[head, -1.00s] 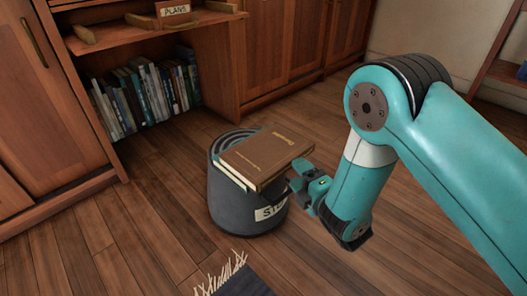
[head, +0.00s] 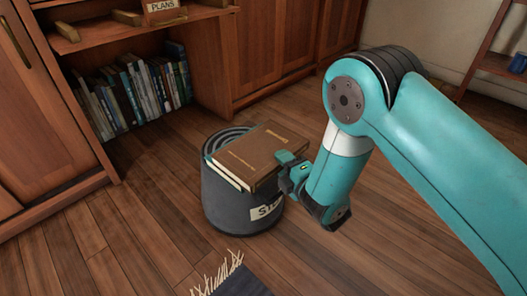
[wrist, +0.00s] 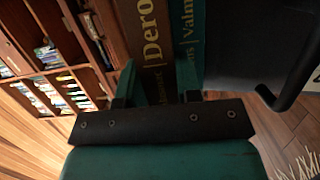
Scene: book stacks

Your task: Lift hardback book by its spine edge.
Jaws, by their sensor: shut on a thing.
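A brown hardback book (head: 250,150) with gold lettering lies flat on top of a round dark grey stand. In the wrist view its brown spine (wrist: 154,35) shows part of a title, beside a teal spine (wrist: 191,28) of a second book stacked with it. My gripper (head: 287,168) is at the book's right edge in the head view, with one finger over the top cover. In the wrist view the fingers (wrist: 157,88) are on either side of the brown spine, shut on it. How the lower finger meets the teal book is unclear.
The stand (head: 228,208) carries a partly covered label. A fringed rug (head: 240,280) lies in front. A wooden cabinet with a shelf of several books (head: 135,92) stands behind at left.

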